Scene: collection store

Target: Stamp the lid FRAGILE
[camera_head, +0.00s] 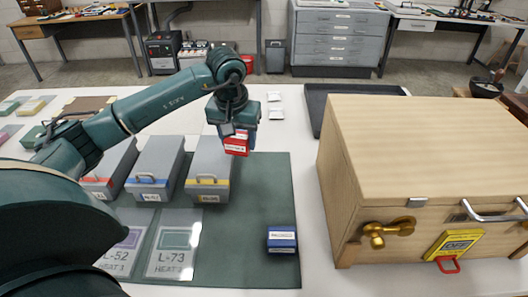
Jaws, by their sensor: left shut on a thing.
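My left gripper (235,127) is at the centre, pointing down, and shut on a red block (236,146) with a white label whose lettering is too small to read. It holds the block by the front right of the grey drawer boxes, near the green mat (262,185). A blue block (282,247) with a white label sits on the mat's lower right. A large wooden crate (400,190) stands at the right; its pale top (440,130) is bare, with no mark visible. My right gripper is not in view.
Grey boxes with handles (155,170) stand in a row on the left. Two clear-covered cards (175,250) lie in front of them. The mat's centre is clear.

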